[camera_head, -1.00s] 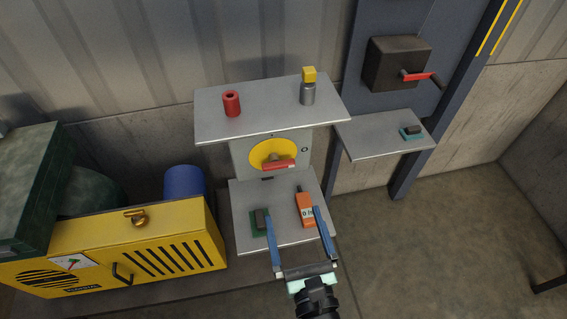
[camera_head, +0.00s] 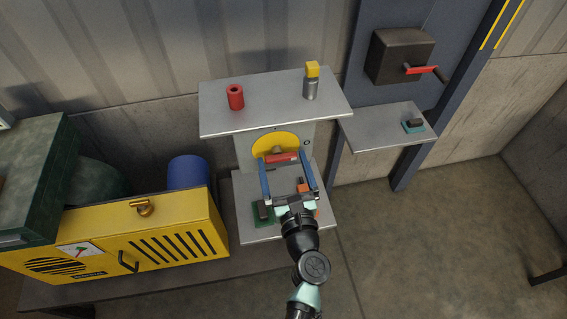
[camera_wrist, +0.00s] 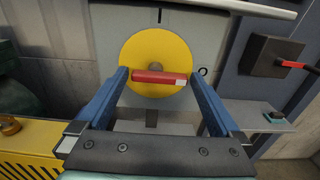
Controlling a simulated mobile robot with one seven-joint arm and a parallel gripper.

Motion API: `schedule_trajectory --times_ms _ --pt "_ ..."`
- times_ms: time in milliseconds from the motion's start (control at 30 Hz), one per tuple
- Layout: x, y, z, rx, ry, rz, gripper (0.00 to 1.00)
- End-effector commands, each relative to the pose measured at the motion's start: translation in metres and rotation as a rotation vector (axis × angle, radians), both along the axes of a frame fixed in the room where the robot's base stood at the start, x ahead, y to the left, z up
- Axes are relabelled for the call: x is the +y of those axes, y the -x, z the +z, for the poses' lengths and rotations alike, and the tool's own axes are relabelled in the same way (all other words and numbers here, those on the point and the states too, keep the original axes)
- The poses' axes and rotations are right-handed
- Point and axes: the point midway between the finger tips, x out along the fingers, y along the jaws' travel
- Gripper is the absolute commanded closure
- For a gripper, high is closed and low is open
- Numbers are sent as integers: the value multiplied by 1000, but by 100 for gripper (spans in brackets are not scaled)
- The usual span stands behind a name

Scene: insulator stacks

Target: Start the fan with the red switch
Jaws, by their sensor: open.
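A red bar handle (camera_head: 281,158) sits across a yellow disc (camera_head: 262,142) on a grey upright panel between two shelves. In the wrist view the red handle (camera_wrist: 160,78) lies nearly level, with a pale right end, in front of the yellow disc (camera_wrist: 150,50). My gripper (camera_head: 283,163) is open, with its blue fingers pointing at the disc. In the wrist view the fingertips appear at either side of the handle; contact cannot be told. A dark wall box (camera_head: 400,56) at the right has another red-handled lever (camera_head: 421,70). I cannot identify a fan.
The upper shelf (camera_head: 270,112) bears a red cylinder (camera_head: 235,97) and a grey cylinder with a yellow top (camera_head: 311,82). My gripper partly covers an orange item on the lower shelf. A yellow vented machine (camera_head: 150,238) stands left. A small side shelf (camera_head: 375,134) is at the right.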

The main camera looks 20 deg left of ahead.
Motion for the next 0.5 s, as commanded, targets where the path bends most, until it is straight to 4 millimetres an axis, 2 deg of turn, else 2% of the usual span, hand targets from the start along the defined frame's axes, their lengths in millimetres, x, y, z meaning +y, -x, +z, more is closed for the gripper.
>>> schedule_trajectory --times_ms 67,400,500 --pt "0 0 0 0 0 0 4" --pt "0 0 0 0 0 0 65" --pt "0 0 0 -1 2 0 66"
